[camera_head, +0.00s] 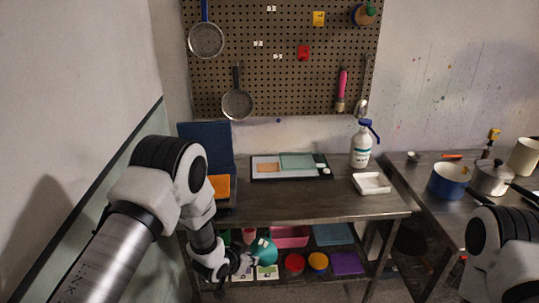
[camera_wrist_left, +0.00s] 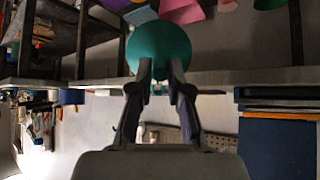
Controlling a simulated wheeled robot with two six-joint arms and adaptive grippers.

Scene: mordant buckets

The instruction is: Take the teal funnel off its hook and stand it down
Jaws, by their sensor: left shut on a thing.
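The teal funnel (camera_head: 264,249) is at the lower shelf under the bench, in front of a pink bin. My left gripper (camera_head: 245,262) reaches down past the bench's left front and is shut on it. In the left wrist view the teal funnel (camera_wrist_left: 158,42) shows its round wide part beyond the fingers, and both fingertips (camera_wrist_left: 160,75) close on its narrow end. I cannot tell whether its rim touches the shelf. My right gripper is out of view; only part of the right arm shows.
On the lower shelf, a red tub (camera_head: 294,263), a yellow-topped tub (camera_head: 318,261), a pink bin (camera_head: 290,236) and a purple item (camera_head: 346,262) crowd close. The bench top (camera_head: 290,199) is clear in front. A pegboard (camera_head: 290,70) holds pans and tools.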

